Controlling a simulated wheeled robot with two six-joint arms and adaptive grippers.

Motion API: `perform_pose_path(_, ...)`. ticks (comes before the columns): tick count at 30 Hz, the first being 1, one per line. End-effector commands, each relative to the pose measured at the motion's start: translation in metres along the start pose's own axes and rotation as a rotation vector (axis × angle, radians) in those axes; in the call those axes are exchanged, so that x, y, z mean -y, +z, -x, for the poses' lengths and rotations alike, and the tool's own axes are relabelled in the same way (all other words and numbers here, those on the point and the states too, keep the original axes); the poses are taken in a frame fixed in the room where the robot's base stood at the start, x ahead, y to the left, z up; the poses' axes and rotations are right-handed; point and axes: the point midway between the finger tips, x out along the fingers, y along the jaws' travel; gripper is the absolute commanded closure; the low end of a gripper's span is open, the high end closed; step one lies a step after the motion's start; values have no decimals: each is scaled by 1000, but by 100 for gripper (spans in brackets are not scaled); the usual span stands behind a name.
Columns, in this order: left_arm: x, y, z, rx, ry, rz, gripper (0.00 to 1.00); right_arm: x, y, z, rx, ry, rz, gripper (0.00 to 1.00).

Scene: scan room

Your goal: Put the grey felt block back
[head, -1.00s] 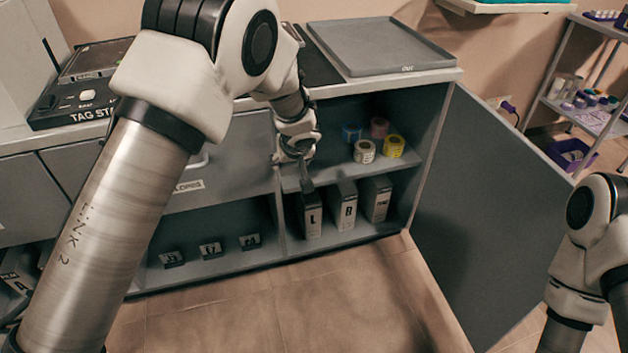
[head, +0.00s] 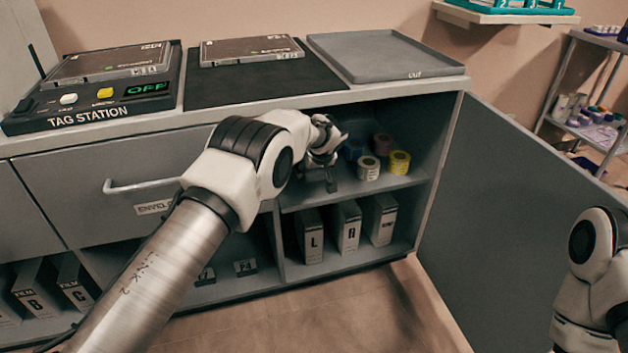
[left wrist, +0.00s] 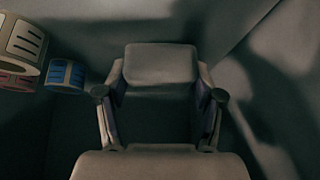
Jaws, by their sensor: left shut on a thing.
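My left gripper (head: 331,182) is inside the open cupboard, at the left part of the upper shelf (head: 300,198), left of several tape rolls. In the left wrist view it is shut on the grey felt block (left wrist: 160,64), a pale block with rounded corners between the two fingers. In the head view I cannot make out the block clearly against the gripper, and I cannot tell whether it touches the shelf. Only part of my right arm shows at the right edge; its gripper is out of the picture.
Tape rolls, one yellow (head: 399,162) and one white-labelled (head: 368,168), stand on the upper shelf. Labelled boxes (head: 347,226) stand below. The grey cupboard door (head: 510,200) is open at right. A grey tray (head: 385,57) lies on the counter above.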

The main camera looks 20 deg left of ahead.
Motion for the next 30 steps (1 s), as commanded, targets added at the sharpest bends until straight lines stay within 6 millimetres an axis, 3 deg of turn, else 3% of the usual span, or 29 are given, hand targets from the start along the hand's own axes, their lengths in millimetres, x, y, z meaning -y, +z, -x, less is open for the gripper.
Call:
perform_pose_path(6, -6, -8, -9, 0, 2, 0, 61, 0, 0, -8, 0, 0, 0, 60)
perform_pose_path(11, -6, 11, -37, 0, 2, -1, 61, 0, 0, -29, 0, 0, 0, 60)
perform_pose_path(22, -6, 13, -39, 0, 3, -1, 66, 0, 0, -29, 0, 0, 0, 60)
perform_pose_path(23, -6, 12, -38, -1, 3, -1, 26, 0, 0, -28, 0, 0, 0, 60)
perform_pose_path(24, -6, 12, -38, -1, 3, -1, 12, 0, 0, -28, 0, 0, 0, 60)
perform_pose_path(25, -6, 12, -38, -1, 3, -1, 8, 0, 0, -28, 0, 0, 0, 60)
perform_pose_path(30, -6, 12, -38, -1, 2, -1, 8, 0, 0, -28, 0, 0, 0, 60)
